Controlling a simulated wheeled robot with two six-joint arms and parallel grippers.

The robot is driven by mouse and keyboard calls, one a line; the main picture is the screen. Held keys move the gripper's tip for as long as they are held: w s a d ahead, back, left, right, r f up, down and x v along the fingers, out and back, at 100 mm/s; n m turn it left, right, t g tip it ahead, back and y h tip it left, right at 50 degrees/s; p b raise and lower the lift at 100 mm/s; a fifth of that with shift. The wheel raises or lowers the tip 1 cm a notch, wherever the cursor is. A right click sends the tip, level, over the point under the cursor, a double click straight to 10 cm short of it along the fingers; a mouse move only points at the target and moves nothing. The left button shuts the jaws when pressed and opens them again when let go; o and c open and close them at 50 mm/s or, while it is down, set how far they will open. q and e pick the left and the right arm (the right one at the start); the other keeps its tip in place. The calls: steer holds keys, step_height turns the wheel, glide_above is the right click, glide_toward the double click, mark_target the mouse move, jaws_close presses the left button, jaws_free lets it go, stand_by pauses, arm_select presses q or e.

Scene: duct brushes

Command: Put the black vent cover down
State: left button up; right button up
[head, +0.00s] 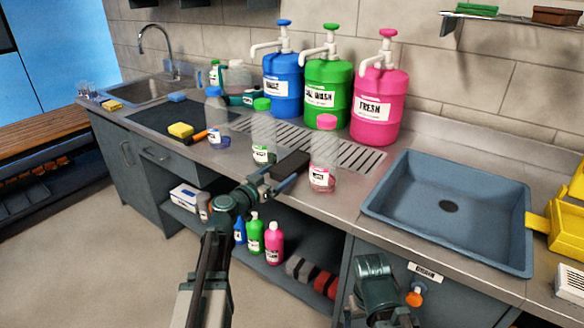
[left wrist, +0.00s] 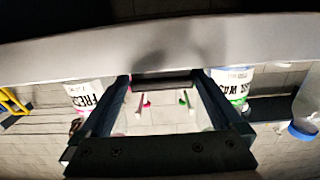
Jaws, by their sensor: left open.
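A flat black piece, which looks like the black vent cover (head: 293,163), is at the counter's front part, between the clear bottles with green and pink caps. My left gripper (head: 272,180) is at its near end, with the fingers open. In the left wrist view a dark bar, seemingly the same cover (left wrist: 167,82), shows end-on between the fingertips of my left gripper (left wrist: 165,88). I cannot tell whether it touches a finger or rests fully on the counter. Part of my right arm shows at the lower right, with no fingers visible.
A slotted drain (head: 362,154) lies behind the bottles. Clear bottles with a green cap (head: 263,135) and pink cap (head: 323,160) stand close on both sides. Blue, green and pink (head: 379,105) pump jugs stand behind. A blue basin (head: 450,212) is to the right.

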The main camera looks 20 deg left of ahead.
mark_target(288, 165)
arm_select(q)
steer(key=shift+r+x, duration=0.2)
steer(key=shift+x, duration=2.4)
steer(key=shift+a, duration=0.1)
steer(key=c, duration=1.5)
steer(key=shift+r+p, duration=0.15)
steer(key=shift+p, duration=0.15)
step_height(288, 165, up, 18)
steer(key=p, duration=1.8)
